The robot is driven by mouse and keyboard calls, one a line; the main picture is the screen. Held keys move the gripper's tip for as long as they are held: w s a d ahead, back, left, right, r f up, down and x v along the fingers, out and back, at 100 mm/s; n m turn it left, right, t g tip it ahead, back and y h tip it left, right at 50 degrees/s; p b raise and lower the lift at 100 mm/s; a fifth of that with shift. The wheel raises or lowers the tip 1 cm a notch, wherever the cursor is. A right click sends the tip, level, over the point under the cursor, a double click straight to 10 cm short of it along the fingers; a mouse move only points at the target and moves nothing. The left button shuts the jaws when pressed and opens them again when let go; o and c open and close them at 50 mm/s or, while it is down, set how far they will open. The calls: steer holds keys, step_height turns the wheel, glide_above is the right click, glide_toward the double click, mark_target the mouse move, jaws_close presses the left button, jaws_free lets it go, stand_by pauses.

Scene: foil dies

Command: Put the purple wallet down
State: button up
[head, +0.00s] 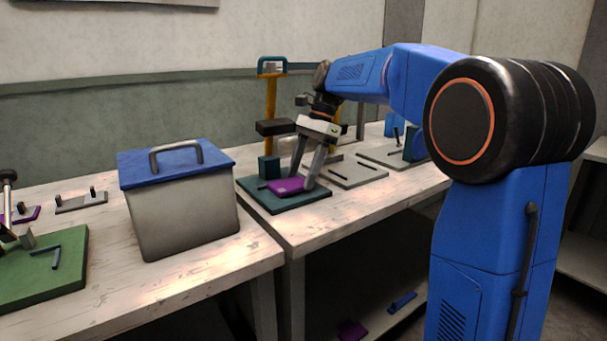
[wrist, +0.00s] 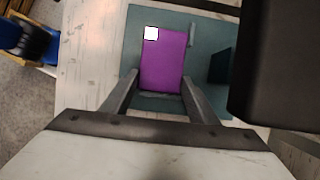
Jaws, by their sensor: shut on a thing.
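The purple wallet (head: 287,186) is flat and rectangular, and it sits between the fingers of my gripper (head: 306,182) at the teal base plate (head: 262,202). In the wrist view the wallet (wrist: 165,60) shows a white square at its upper left corner, and the fingers of my gripper (wrist: 158,95) close on its near end from both sides. The teal plate (wrist: 140,22) lies under it in that view. I cannot tell whether the wallet touches the plate or hangs just above it.
A dark block of the press (head: 275,127) stands close behind my gripper; it also fills the right of the wrist view (wrist: 280,70). A grey bin with a blue lid (head: 185,205) stands to the left. Grey plates (head: 350,174) lie to the right. A green plate (head: 45,270) is at far left.

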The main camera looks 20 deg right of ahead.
steer(key=shift+f, duration=0.1)
steer(key=o, duration=1.2)
steer(key=shift+c, duration=0.2)
steer(key=v, duration=1.2)
steer(key=shift+s, duration=0.1)
